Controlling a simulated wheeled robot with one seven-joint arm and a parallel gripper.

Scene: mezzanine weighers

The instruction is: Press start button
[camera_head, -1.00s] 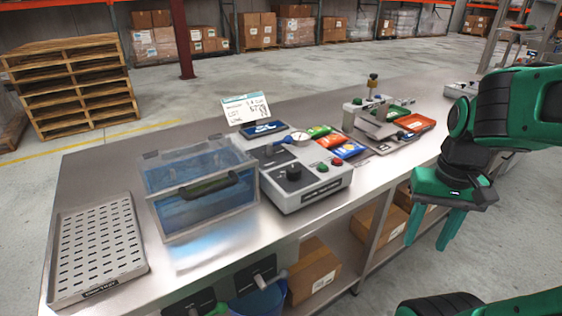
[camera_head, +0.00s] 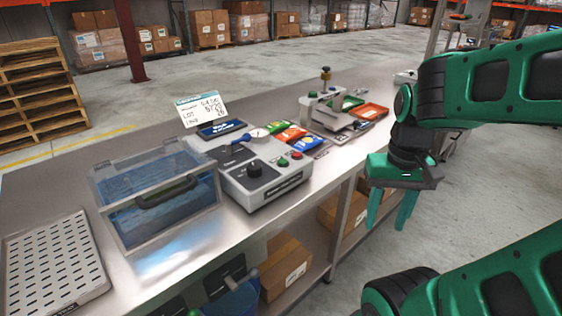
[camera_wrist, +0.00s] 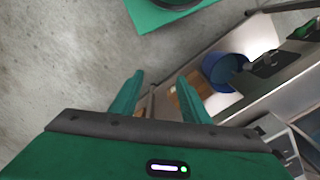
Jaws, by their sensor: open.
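A grey control box (camera_head: 262,180) stands on the steel bench, right of a clear lidded tank. On its top are a black knob (camera_head: 254,169), a green button (camera_head: 282,162) and a red button (camera_head: 296,154). Labels on the buttons are too small to read, so I cannot tell which is start by text. My gripper (camera_head: 388,208) is open and empty, fingers pointing down, in front of the bench edge and right of the box, apart from it. In the wrist view my gripper (camera_wrist: 160,92) has its fingers spread with nothing between them.
The clear tank (camera_head: 155,192) with blue liquid and a perforated tray (camera_head: 55,262) stand left on the bench. Coloured packets (camera_head: 292,133), a sign card (camera_head: 203,109) and a clamp device (camera_head: 327,108) stand behind and right. A blue bucket (camera_wrist: 222,72) and cartons (camera_head: 285,266) sit below.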

